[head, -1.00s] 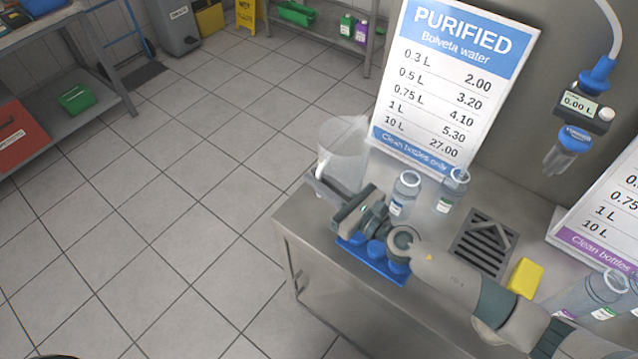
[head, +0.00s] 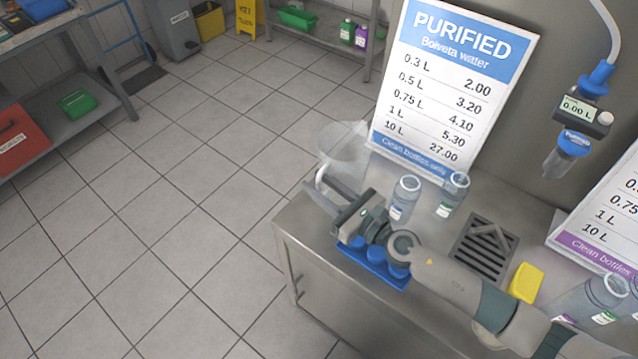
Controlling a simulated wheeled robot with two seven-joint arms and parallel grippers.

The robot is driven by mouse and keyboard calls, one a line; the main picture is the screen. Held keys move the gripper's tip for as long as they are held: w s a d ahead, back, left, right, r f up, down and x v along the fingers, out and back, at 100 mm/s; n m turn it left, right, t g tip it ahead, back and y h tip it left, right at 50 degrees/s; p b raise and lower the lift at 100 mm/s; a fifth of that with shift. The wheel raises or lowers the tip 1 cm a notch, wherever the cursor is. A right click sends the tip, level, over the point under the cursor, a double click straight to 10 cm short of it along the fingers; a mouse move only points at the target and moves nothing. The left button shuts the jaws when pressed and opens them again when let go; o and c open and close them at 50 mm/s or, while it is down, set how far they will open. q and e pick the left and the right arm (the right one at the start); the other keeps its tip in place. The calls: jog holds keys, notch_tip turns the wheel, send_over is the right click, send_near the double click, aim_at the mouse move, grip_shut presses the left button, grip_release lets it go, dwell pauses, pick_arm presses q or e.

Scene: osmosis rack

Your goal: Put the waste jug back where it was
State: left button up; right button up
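The waste jug (head: 343,150) is a clear, pale jug at the far left corner of the steel counter, beside the purified water sign. Its pale curved handle (head: 320,176) is on the near left side. My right gripper (head: 322,194) reaches left over the counter, with its fingers at the handle. The two fingers look spread, with a gap between them and the handle near their tips. Whether they touch the handle is hard to tell. My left gripper is out of view.
Blue-capped items in a blue tray (head: 366,272) lie under my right wrist. Two clear bottles (head: 404,198) (head: 452,194) stand right of the gripper. A drain grate (head: 484,247) and yellow sponge (head: 526,283) are farther right. The counter's left edge is close to the jug.

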jog(key=b+v, duration=0.3)
jog(key=v, duration=0.8)
jog(key=shift+s+f+b, duration=0.1)
jog(key=shift+s+b, duration=0.05)
jog(key=shift+b, duration=0.2)
jog(key=shift+s+d, duration=0.25)
jog(key=shift+d, duration=0.1)
